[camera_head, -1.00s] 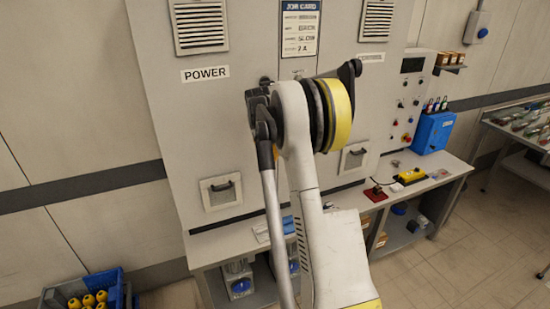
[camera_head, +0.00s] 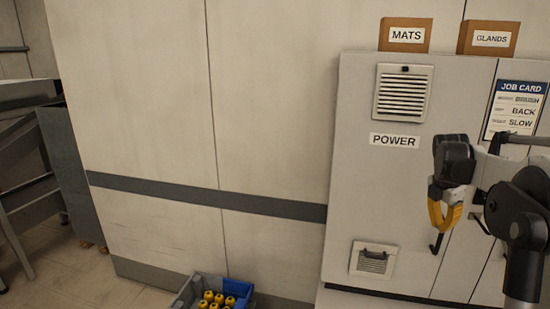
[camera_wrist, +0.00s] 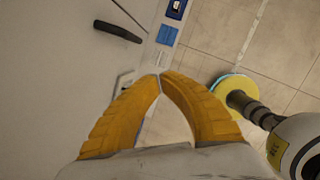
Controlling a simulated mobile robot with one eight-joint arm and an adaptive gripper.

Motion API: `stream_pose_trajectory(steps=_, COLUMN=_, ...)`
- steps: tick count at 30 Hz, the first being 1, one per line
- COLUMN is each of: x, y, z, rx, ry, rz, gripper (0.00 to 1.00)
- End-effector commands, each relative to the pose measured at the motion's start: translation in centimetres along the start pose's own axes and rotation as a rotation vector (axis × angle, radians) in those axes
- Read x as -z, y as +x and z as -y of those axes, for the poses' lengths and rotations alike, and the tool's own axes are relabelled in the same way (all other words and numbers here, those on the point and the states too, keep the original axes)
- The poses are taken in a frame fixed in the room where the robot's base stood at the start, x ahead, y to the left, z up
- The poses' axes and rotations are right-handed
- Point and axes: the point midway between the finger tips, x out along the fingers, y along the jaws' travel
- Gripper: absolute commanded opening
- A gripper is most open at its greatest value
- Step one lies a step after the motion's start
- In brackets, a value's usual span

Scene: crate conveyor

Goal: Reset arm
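My gripper (camera_head: 445,215) hangs pointing down at the right of the head view, in front of the grey cabinet (camera_head: 375,200) labelled POWER. Its fingers are yellow. In the wrist view my gripper (camera_wrist: 160,77) has its two fingertips meeting, with nothing seen held between them. My arm is folded at the right edge of the head view, partly cut off by the frame. A dark handle (camera_wrist: 118,32) on a pale panel shows beyond the fingers in the wrist view.
MATS (camera_head: 404,35) and GLANDS (camera_head: 488,39) boxes sit atop the cabinet. A job card (camera_head: 515,108) hangs on it. A grey metal structure (camera_head: 68,165) stands left. The floor between is clear.

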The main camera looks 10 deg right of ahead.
Motion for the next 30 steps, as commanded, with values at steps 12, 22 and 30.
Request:
stream_pose_trajectory(steps=12, x=22.1, y=-4.6, z=6.0, rx=-0.253, ry=0.812, rz=-0.127, gripper=0.0)
stream_pose_trajectory(steps=22, x=36.8, y=0.1, z=15.8, rx=-0.315, ry=1.461, rz=-0.438, gripper=0.0)
stream_pose_trajectory(steps=30, x=41.2, y=3.1, z=19.3, rx=-0.278, ry=1.707, rz=-0.587, gripper=0.0)
